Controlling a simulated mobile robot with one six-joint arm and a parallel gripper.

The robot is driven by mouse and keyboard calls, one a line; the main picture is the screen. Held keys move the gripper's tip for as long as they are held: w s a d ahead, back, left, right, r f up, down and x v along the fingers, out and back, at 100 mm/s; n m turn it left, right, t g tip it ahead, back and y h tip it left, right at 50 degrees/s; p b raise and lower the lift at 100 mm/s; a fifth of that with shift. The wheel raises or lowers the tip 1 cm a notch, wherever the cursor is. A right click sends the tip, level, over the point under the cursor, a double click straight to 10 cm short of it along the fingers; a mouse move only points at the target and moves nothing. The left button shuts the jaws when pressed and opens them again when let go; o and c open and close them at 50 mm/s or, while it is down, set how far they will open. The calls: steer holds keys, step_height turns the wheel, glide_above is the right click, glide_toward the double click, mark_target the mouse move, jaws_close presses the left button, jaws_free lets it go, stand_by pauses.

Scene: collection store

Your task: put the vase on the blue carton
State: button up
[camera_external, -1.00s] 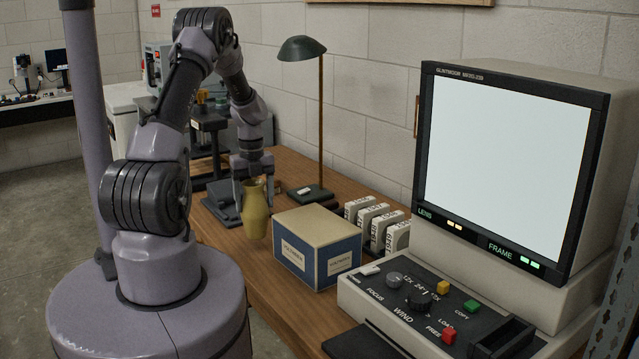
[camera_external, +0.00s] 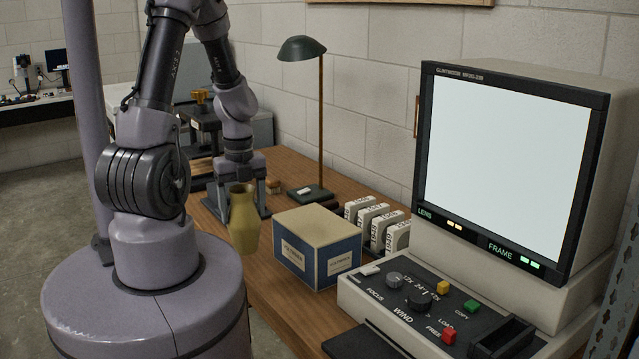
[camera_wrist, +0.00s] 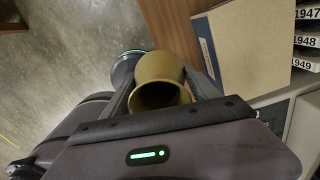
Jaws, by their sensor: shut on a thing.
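The olive-yellow vase (camera_external: 244,228) hangs upright in my gripper (camera_external: 240,196), to the left of the blue carton (camera_external: 318,252). In the wrist view my gripper (camera_wrist: 165,92) has a finger on each side of the vase (camera_wrist: 152,72), and I look down into its open mouth. The carton stands on the wooden bench, with blue sides, pale labels and a plain tan top. Its top (camera_wrist: 255,50) also shows at the right of the wrist view, apart from the vase. The carton's top is bare.
A green desk lamp (camera_external: 320,120) stands behind the carton. White boxes with year labels (camera_external: 378,226) stand to its right. A large microfilm reader (camera_external: 510,170) with a control panel fills the right side. Bare wooden bench (camera_external: 272,290) shows in front of the carton.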

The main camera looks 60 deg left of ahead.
steer(key=w+d+r+n+p, duration=0.2)
steer(key=w+d+r+p, duration=0.1)
steer(key=d+r, duration=0.65)
steer(key=w+a+f+b, duration=0.1)
steer(key=w+a+f, duration=0.1)
steer(key=w, duration=0.5)
steer(key=w+a+f+b, duration=0.1)
steer(key=w+a+f, duration=0.2)
steer(key=w, duration=0.4)
steer(key=shift+w+a+b, duration=0.3)
steer(key=shift+w+b, duration=0.05)
steer(key=shift+b, duration=0.05)
steer(key=shift+f, duration=0.15)
steer(key=o, duration=1.7)
